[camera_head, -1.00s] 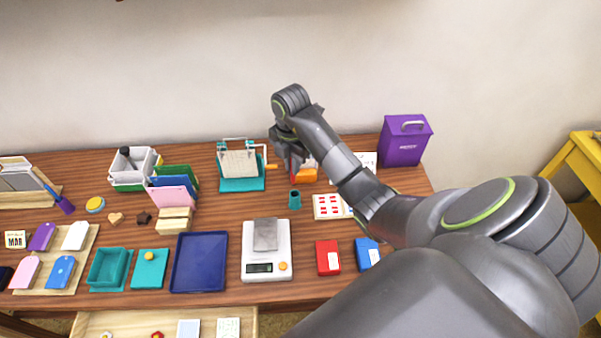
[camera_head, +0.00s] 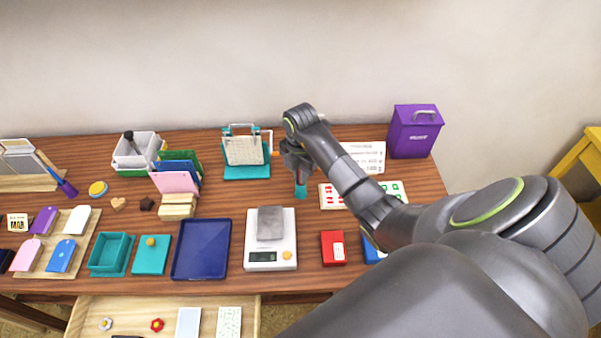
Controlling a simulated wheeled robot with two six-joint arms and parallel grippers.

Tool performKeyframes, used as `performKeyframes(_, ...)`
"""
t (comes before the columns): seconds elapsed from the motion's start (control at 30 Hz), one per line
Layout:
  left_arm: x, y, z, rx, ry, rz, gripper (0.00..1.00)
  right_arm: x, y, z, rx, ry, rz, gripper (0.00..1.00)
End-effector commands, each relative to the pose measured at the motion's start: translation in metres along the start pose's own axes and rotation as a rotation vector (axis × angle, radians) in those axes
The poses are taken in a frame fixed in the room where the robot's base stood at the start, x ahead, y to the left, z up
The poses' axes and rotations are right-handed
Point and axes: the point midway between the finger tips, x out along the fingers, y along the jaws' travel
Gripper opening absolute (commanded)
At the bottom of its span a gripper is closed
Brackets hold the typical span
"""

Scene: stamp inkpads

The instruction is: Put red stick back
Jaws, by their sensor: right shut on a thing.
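My right gripper (camera_head: 300,178) points down directly above a small teal cup (camera_head: 301,192) near the middle of the table. It is shut on a slim thing, taken to be the red stick, which is mostly hidden by the fingers. I cannot tell whether the stick's lower end is inside the cup or just over it. The cup stands upright, its top partly covered by the gripper. My left gripper is not in view.
A teal press (camera_head: 246,172) stands close left of the gripper. A scale (camera_head: 259,257) is in front, with red (camera_head: 333,248) and blue boxes right of it. A purple bin (camera_head: 414,133) stands at the back right. An open drawer (camera_head: 170,310) is below the front edge.

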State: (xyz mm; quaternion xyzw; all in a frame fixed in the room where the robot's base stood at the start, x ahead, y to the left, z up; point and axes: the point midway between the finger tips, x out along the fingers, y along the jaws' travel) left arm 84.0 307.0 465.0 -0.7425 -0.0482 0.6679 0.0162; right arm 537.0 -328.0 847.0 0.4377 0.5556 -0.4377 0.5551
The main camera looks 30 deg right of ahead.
Motion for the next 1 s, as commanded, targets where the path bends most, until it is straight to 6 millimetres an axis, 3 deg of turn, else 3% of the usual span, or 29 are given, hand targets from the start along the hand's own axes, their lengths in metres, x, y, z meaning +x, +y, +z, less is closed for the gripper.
performKeyframes(0.07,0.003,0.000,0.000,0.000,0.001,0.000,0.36,0.004,0.000,0.000,0.000,0.000,0.000,0.00)
performKeyframes(0.1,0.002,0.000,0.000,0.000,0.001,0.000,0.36,0.003,0.000,0.000,0.000,0.000,0.000,0.15)
performKeyframes(0.23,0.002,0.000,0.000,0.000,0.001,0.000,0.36,0.002,0.000,0.000,0.000,0.000,0.000,0.33)
performKeyframes(0.67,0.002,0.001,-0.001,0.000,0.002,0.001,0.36,-0.007,0.001,0.001,0.000,-0.002,0.003,0.33)
performKeyframes(0.87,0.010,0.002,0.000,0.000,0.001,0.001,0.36,-0.047,0.002,0.001,-0.002,-0.005,0.007,0.33)
performKeyframes(1.0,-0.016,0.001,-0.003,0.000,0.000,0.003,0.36,-0.083,0.001,0.001,0.001,-0.002,0.002,0.33)
